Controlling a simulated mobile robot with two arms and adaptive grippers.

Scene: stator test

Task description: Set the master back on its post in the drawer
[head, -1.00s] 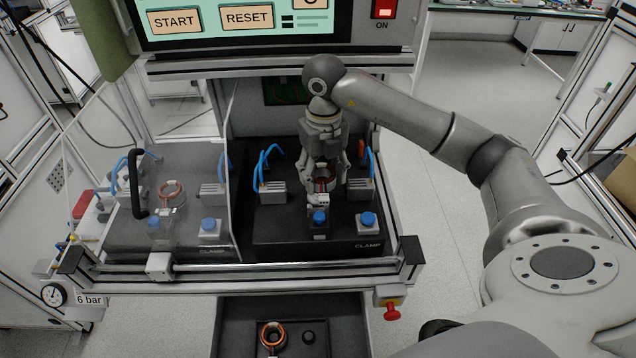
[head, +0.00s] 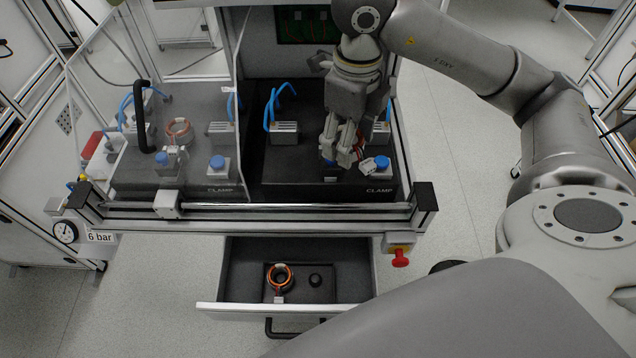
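My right gripper (head: 345,155) hangs over the front of the right-hand clamp station. Its fingers look closed around a small ring part, the master, mostly hidden by the fingers; a reddish edge and a white block (head: 368,165) show beside them. The open drawer (head: 240,262) below holds a copper-coloured ring (head: 280,276) with a white block on its left place. A bare dark post (head: 315,280) stands to the right of that ring. My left gripper is not in view.
The left station, behind a clear panel with a black handle (head: 142,115), holds another copper ring (head: 178,129). A metal rail (head: 300,207) runs between the stations and the drawer. A red knob (head: 400,258) sits right of the drawer. Blue buttons stand at the station fronts.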

